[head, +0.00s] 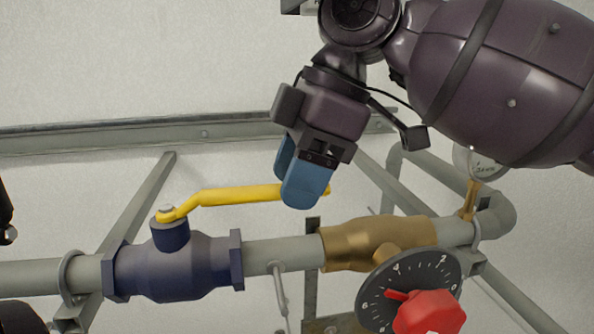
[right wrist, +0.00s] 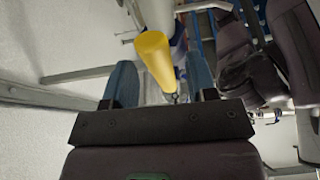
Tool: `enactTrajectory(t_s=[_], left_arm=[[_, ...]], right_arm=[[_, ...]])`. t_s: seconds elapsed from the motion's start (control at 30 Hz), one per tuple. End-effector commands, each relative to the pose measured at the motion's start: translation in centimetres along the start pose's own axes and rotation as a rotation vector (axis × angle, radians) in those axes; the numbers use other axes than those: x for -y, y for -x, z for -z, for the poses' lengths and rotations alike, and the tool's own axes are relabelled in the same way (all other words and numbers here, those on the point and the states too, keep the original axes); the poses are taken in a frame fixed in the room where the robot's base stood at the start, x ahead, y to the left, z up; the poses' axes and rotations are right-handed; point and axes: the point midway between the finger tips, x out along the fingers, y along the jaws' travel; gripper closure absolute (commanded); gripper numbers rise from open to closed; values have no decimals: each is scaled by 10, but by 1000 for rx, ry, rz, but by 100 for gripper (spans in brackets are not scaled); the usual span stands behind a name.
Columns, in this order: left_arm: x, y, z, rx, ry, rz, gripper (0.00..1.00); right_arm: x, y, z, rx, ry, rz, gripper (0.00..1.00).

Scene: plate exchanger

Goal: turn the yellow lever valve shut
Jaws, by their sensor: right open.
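The yellow lever (head: 232,195) sits on top of a dark blue valve body (head: 178,266) in a grey horizontal pipe. The lever points right, roughly along the pipe.
A brass fitting (head: 370,243) follows on the pipe to the right. Below it is a red knob (head: 430,312) on a dark numbered dial (head: 408,278). A gauge (head: 480,163) stands at the right, partly behind my arm. Grey frame bars (head: 140,200) run behind the pipe.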

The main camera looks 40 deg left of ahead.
Motion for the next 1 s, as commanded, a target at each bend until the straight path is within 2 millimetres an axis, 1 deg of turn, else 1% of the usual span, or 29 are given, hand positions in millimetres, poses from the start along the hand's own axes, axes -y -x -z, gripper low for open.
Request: enactTrajectory(t_s=[0.13,0.17,0.4,0.47,0.5,0.77,1.0], left_arm=[[0,0,0,0,0,0,100],[0,0,0,0,0,0,100],[0,0,0,0,1,0,100],[0,0,0,0,1,0,100],[0,0,0,0,1,0,100],[0,0,0,0,1,0,100],[0,0,0,0,1,0,100]], right_arm=[[0,0,0,0,0,0,48],[0,0,0,0,0,0,51],[0,0,0,0,0,0,88],[0,0,0,0,0,0,97],[0,0,0,0,1,0,100],[3,0,0,0,-18,-9,100],[21,0,1,1,-138,-59,100]])
